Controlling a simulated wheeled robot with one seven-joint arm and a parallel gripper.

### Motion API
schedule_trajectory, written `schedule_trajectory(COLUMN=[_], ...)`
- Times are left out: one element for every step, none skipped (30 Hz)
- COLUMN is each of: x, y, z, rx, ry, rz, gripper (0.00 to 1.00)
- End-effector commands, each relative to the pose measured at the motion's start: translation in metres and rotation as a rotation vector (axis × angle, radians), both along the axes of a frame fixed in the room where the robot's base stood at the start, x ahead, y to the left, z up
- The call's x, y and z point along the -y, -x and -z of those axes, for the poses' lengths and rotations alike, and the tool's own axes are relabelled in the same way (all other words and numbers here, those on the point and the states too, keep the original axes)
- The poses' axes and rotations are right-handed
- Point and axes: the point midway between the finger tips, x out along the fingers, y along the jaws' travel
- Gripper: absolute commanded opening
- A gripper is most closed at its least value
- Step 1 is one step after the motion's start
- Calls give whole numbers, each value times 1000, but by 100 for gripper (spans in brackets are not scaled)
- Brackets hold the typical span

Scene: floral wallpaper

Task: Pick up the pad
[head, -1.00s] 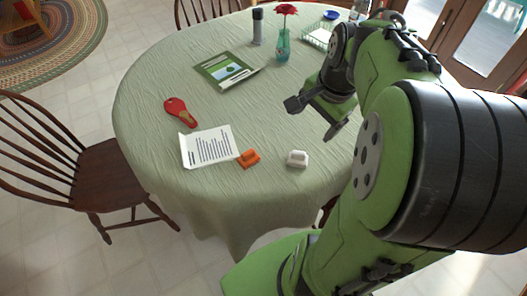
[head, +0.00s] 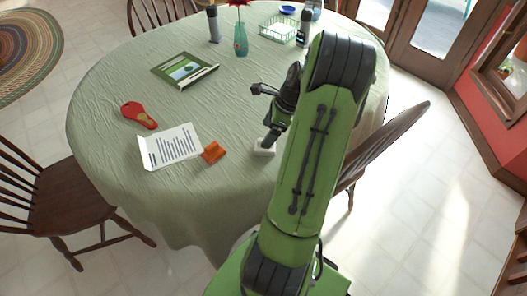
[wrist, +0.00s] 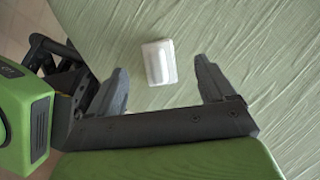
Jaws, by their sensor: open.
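A small white block-like object (head: 264,147) lies on the table near its front edge. It also shows in the wrist view (wrist: 159,62), lying ahead of and between my fingertips. It may be the pad, but I cannot tell for sure. My gripper (head: 264,112) is open and empty, above the table close to the white object, and partly hides it in the head view. In the wrist view my gripper's two fingers (wrist: 161,70) stand apart, one on each side of the white object, and I see no contact.
The round table has a green cloth (head: 110,95). An orange object (head: 213,152), a printed sheet (head: 169,147), a red object (head: 138,115) and a green book (head: 184,69) lie left of my gripper. A flower vase (head: 240,40) and a wire basket (head: 280,28) stand farther back.

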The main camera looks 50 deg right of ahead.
Motion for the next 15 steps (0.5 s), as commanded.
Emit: schedule_trajectory(x=[-2, -2, -3, -4, -5, -6, -7, -9, -12, -14, -15, -16, -16, -17, -17], y=[-2, -3, -4, -5, -5, -6, -7, -8, -10, -11, -14, -16, -17, -18, -18], z=[9, 10, 13, 15, 17, 22, 27, 33, 42, 48, 53, 58, 60, 61, 61], rx=[0, 0, 0, 0, 0, 0, 0, -1, 0, -1, -1, -1, -1, 0, 0], ry=[1, 1, 1, 1, 1, 1, 1, 1, -1, -1, -2, 0, 0, 2, 2], rz=[-2, -2, -2, -2, -2, -2, -2, -3, -4, -3, -3, -3, -2, -3, -2], gripper=[83, 83, 83, 83, 83, 83, 83, 83, 83, 83, 83, 83, 83, 83, 83])
